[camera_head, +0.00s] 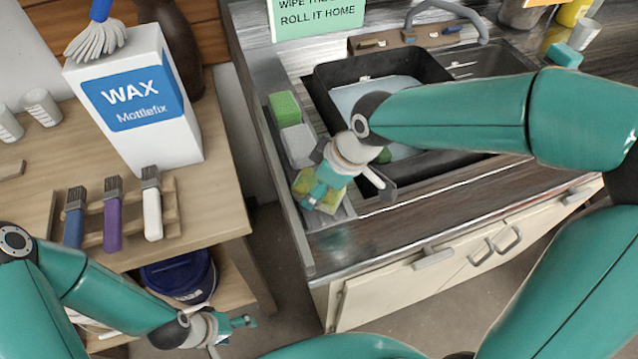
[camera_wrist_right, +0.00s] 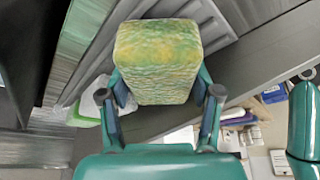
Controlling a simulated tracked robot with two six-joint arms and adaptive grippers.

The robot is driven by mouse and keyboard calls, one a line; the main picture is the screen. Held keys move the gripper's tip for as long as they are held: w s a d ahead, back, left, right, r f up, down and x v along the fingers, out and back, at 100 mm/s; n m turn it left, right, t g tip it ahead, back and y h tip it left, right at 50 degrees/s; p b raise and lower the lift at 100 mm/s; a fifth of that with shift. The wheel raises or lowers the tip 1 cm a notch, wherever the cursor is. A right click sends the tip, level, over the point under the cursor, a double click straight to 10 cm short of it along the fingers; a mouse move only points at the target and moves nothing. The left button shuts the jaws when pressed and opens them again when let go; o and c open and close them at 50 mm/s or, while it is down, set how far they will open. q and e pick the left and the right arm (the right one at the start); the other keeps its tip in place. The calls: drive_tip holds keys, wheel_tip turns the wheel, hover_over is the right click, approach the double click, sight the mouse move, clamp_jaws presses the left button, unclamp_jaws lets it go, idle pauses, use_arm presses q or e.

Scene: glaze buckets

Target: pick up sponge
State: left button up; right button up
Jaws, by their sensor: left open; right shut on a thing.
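A mottled yellow-green sponge (camera_wrist_right: 157,62) fills the space between the fingers of my right gripper (camera_wrist_right: 160,100) in the right wrist view. In the head view this sponge (camera_head: 332,198) shows at the front end of the narrow tray beside the sink, partly hidden by my right gripper (camera_head: 322,186). The right gripper is shut on it. I cannot tell whether the sponge touches the tray. A green sponge (camera_head: 284,107) and a white-grey block (camera_head: 298,145) lie farther back in the same tray. My left gripper (camera_head: 245,322) is open, low at the left table's front.
A black basin (camera_head: 330,80) of water sits in the sink behind my right arm. A white WAX box (camera_head: 150,110) and a brush rack (camera_head: 125,215) stand on the left wooden table (camera_head: 215,200). A blue bucket (camera_head: 180,275) is below. A gap separates table and counter.

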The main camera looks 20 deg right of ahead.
wheel_tip(320, 180, up, 20)
drive_tip(key=shift+r+p, duration=0.15)
drive_tip(key=shift+p, duration=0.3)
